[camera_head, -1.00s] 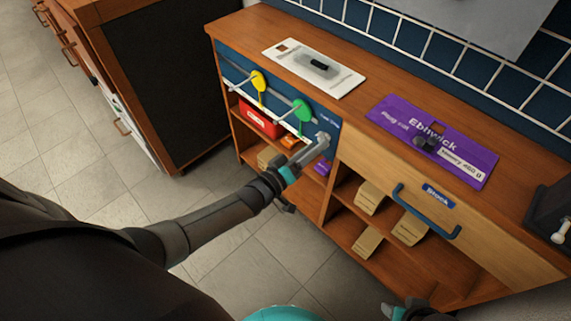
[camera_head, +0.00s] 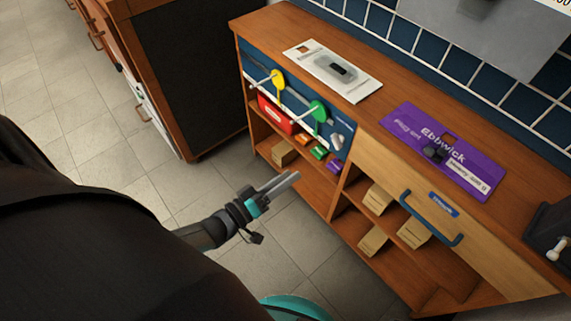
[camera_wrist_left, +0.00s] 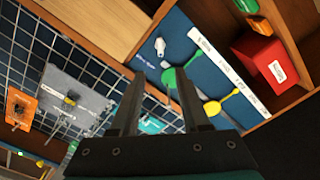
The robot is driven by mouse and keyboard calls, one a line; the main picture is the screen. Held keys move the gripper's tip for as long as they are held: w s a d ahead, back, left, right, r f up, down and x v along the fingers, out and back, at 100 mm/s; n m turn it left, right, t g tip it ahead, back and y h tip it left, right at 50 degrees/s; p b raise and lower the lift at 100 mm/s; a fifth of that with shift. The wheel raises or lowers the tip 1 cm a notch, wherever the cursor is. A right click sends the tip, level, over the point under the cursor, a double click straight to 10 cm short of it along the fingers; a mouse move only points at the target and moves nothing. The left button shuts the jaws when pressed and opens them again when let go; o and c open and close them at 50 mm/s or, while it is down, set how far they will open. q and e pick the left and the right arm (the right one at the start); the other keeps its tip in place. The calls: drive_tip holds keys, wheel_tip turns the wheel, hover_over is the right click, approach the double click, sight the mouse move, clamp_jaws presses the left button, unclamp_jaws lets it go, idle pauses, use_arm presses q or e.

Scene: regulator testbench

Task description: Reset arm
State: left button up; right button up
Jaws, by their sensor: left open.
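My left gripper (camera_head: 284,184) is in front of the bench in the head view, its fingers pointing right toward the shelves. It is empty and touches nothing. In the left wrist view its two dark fingers (camera_wrist_left: 158,92) are apart, with the blue panel and its levers beyond them. My right gripper does not show.
The bench top holds a white card with a dark part (camera_head: 333,70) and a purple Ebbwick board (camera_head: 443,152). A drawer with a blue handle (camera_head: 430,222) is shut. A red box (camera_head: 276,115) and several cartons sit on shelves below. The tiled floor before the bench is open.

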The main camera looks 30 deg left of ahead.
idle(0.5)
use_arm(q)
drive_tip(key=s+a+f+m+g+y+p, duration=0.2)
drive_tip(key=s+f+g, duration=0.25)
drive_tip(key=f, duration=0.25)
drive_tip(key=s+a+f+m+g+y+p, duration=0.25)
drive_tip(key=s+f, duration=0.25)
drive_tip(key=f, duration=0.3)
drive_tip(key=s+f+m+g, duration=0.1)
drive_tip(key=s+f+g, duration=0.1)
drive_tip(key=s, duration=0.3)
drive_tip(key=s+f+m+g+y+p, duration=0.1)
drive_tip(key=s+f+g, duration=0.1)
drive_tip(key=s, duration=0.4)
drive_tip(key=s+d+f+m+g+y+p, duration=0.1)
drive_tip(key=s+f+g, duration=0.1)
drive_tip(key=s, duration=0.3)
drive_tip(key=shift+s+f+g, duration=0.25)
drive_tip(key=shift+f+g, duration=0.05)
drive_tip(key=shift+g, duration=0.6)
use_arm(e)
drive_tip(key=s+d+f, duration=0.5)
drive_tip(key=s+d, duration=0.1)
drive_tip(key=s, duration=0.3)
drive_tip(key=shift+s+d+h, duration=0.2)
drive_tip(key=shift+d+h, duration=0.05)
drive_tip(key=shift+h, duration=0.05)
